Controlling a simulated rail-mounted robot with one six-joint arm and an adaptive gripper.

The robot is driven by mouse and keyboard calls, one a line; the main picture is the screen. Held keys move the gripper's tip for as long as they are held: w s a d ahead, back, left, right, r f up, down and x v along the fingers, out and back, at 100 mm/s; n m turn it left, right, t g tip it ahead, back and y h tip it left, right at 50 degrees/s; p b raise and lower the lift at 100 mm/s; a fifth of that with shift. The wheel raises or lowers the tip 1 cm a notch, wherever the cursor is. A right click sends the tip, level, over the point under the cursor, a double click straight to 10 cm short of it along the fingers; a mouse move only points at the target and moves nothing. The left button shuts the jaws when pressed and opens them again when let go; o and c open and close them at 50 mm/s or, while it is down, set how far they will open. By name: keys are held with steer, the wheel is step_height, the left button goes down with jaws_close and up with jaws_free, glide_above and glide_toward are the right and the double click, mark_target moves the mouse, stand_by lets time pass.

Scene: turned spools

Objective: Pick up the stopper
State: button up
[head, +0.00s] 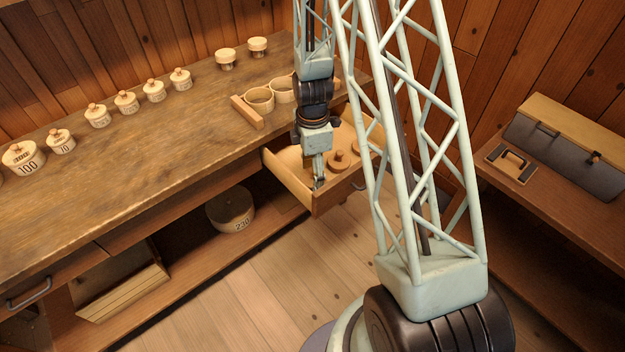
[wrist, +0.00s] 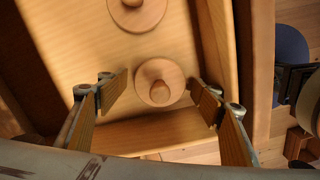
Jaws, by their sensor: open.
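In the wrist view, a round wooden stopper (wrist: 168,92) with a knob on top lies on the floor of the open drawer (wrist: 150,134). My gripper (wrist: 158,84) is open, with one finger on either side of the stopper in this view and neither seen touching it. A second knobbed wooden disc (wrist: 128,17) lies farther up in the wrist view, cut by the top edge. In the head view, my gripper (head: 319,182) points down into the drawer (head: 286,182), near its front corner. A knobbed disc (head: 339,161) shows right of it; my arm hides part of the drawer.
The drawer walls rise close around my gripper. The workbench (head: 170,130) carries several numbered lidded pots, two open cups (head: 259,100) and a wooden block (head: 246,112). A large round weight (head: 230,209) sits on the shelf below. A side bench (head: 560,190) stands at right.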

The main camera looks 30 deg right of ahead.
stand_by(0.3)
steer(key=c, duration=1)
steer(key=shift+o, duration=0.2)
steer(key=shift+r, duration=0.2)
steer(key=shift+r+p, duration=1.1)
steer(key=shift+r, duration=3.7)
